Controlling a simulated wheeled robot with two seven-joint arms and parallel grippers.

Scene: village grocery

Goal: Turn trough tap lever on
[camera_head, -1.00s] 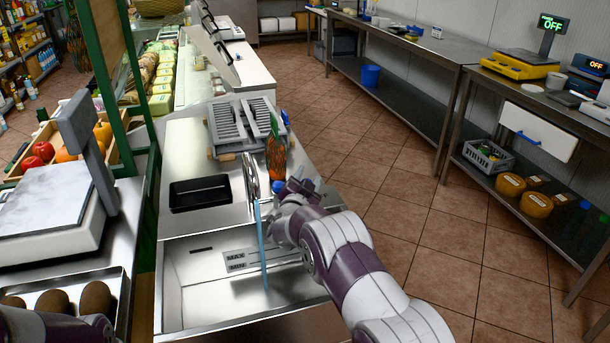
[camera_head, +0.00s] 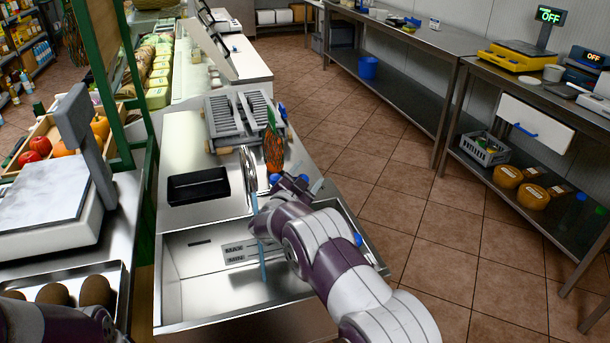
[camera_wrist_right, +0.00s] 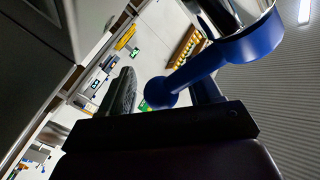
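The steel trough (camera_head: 205,290), marked MAX and MIN, lies at the lower middle of the head view. Its curved metal tap (camera_head: 249,172) stands at the far rim, and a thin light-blue strip like running water (camera_head: 262,262) hangs below it. The blue tap lever (camera_head: 274,179) shows as a small knob beside my right gripper (camera_head: 292,186). In the right wrist view, the lever (camera_wrist_right: 190,72) runs from a blue collar to a round knob. My right gripper (camera_wrist_right: 165,95) is open, with the knob between its fingers; contact is unclear. My left gripper is out of view.
A black tray (camera_head: 198,186), a grey slatted rack (camera_head: 238,120) and an orange-green object (camera_head: 273,148) are close beyond the trough. A scale (camera_head: 50,205) stands left. Open tiled floor (camera_head: 400,200) lies right of the counter.

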